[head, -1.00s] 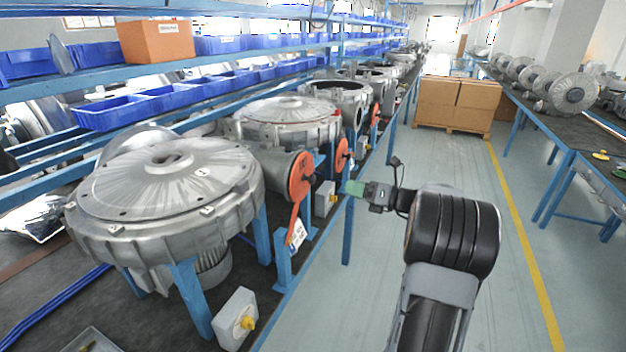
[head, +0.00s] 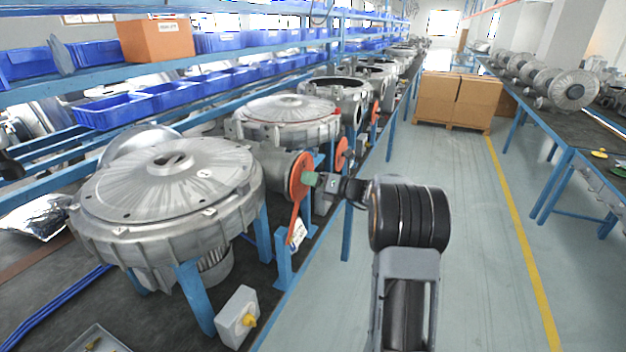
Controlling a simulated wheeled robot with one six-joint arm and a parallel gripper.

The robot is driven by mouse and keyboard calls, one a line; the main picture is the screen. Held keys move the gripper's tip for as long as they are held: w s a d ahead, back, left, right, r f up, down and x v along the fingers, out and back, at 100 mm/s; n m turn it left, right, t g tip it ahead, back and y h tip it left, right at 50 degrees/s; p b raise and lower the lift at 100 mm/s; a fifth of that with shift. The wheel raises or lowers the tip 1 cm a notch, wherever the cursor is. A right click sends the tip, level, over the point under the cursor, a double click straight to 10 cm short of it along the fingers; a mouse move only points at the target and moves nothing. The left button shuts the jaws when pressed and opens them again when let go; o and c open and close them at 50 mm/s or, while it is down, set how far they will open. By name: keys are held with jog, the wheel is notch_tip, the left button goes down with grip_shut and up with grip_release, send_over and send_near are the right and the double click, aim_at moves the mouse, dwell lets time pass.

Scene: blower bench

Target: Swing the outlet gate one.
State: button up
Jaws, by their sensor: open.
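The nearest blower (head: 165,190) is a round grey casing on blue legs. Its outlet pipe ends in an orange disc gate (head: 299,170), with an orange lever (head: 293,225) hanging down toward a white tag on a blue post. My gripper (head: 311,180), with green fingertips, is at the right side of this disc, close to it or touching it; I cannot tell which. The jaws are open, and the fingertips are too small to show anything between them.
A white box with a yellow knob (head: 237,316) stands at the bench's front edge. The blue post (head: 284,262) stands below the lever. The aisle floor (head: 470,260) to the right is clear, with cardboard boxes (head: 455,101) far back.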

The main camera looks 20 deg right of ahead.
grip_shut()
dwell(0.6)
